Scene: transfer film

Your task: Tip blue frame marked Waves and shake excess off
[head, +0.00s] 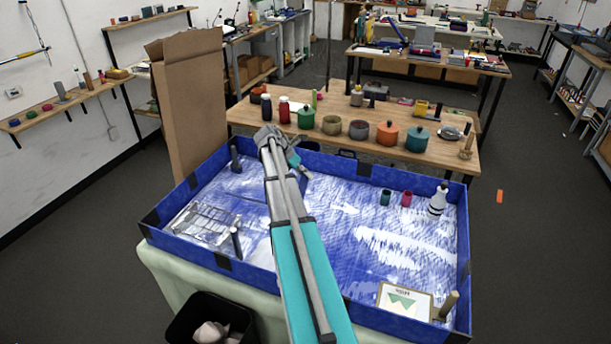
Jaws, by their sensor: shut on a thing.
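My gripper (292,157) is at the far end of my arm, over the back of a large blue-walled tray (165,244). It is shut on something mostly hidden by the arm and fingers. A small dark blue piece (303,183) shows just below the fingers; it may be part of the blue frame, but I cannot tell its shape or tilt. No mark reading Waves is clear on it. A framed card (404,299) with small lettering and a green zigzag picture lies at the tray's front right; its lettering is too small to read surely.
The tray has a blue-and-white streaked floor, a wire rack (203,224) at left, two small cups (406,199) and a white bottle (438,200) at right. A tall cardboard sheet (188,105) stands behind left. A wooden table (270,118) with several pots stands behind. A black bin (243,322) is in front.

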